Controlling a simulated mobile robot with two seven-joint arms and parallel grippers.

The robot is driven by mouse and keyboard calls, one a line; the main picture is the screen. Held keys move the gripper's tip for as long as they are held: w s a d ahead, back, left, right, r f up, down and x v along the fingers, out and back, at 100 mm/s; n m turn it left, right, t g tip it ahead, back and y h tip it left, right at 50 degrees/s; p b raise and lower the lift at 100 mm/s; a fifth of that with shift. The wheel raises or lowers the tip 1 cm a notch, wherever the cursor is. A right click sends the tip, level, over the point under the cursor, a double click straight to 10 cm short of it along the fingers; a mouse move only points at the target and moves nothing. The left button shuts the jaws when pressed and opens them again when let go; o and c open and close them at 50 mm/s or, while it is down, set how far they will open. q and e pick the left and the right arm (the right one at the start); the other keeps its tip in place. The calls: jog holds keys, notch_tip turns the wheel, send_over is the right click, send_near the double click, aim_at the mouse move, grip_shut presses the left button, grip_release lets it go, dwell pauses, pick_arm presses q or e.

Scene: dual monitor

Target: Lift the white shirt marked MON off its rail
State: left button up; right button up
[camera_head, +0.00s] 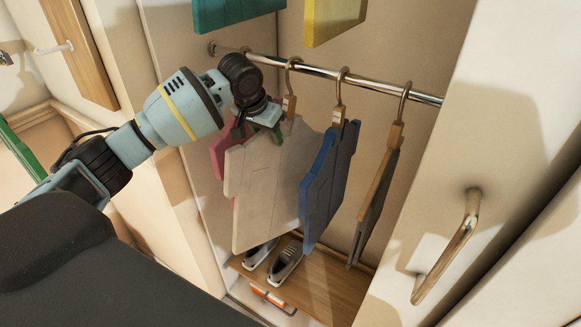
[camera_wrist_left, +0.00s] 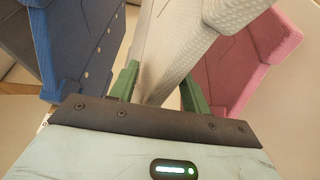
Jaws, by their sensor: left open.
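The white shirt (camera_head: 268,185) is a flat board-like shape hanging by a hook from the metal rail (camera_head: 315,71); no MON lettering can be read. My left gripper (camera_head: 262,131) is at the shirt's upper part, below the rail. In the left wrist view, the green fingers of my left gripper (camera_wrist_left: 160,92) stand open on either side of the white shirt (camera_wrist_left: 178,48). A gap shows between the right-hand finger and the shirt; whether the other finger touches it is unclear. My right gripper is not in view.
A pink shirt (camera_head: 220,150) hangs close behind the white one on the left. A blue shirt (camera_head: 323,195) and a dark grey garment (camera_head: 376,207) hang to its right. Shoes (camera_head: 286,262) stand on a wooden shelf (camera_head: 330,286) below. A door with a handle (camera_head: 447,245) is at the right.

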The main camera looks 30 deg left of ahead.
aim_at(272, 146)
pick_arm(q)
jog(key=shift+w+f, duration=0.25)
jog(key=shift+f, duration=0.05)
jog(key=x, duration=0.4)
jog(key=shift+s+d+f, duration=0.15)
jog(key=shift+s, duration=0.15)
jog(key=shift+w+f, duration=0.2)
jog(key=shift+f, duration=0.2)
grip_shut()
